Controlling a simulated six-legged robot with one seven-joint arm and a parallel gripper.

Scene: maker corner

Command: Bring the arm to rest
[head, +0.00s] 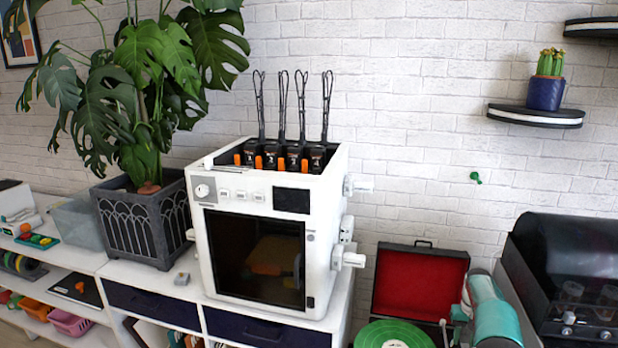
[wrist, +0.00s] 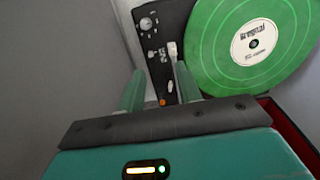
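My gripper (wrist: 160,82) shows in the wrist view as two green fingers that stand apart with a gap between them. No object is held in the gap. The fingers reach over the dark control panel (wrist: 160,45) of a record player, left of its green record (wrist: 252,42). I cannot tell whether they touch the panel. In the head view my teal arm end is low at the right, beside the record player's green record (head: 395,335) and in front of its open red-lined lid (head: 420,283).
A white 3D printer (head: 255,240) stands left of the record player on a white cabinet. A dark machine with a clear cover (head: 570,255) stands close on the right. A potted plant (head: 140,230) is further left. A wall shelf (head: 535,115) holds a cactus (head: 547,85).

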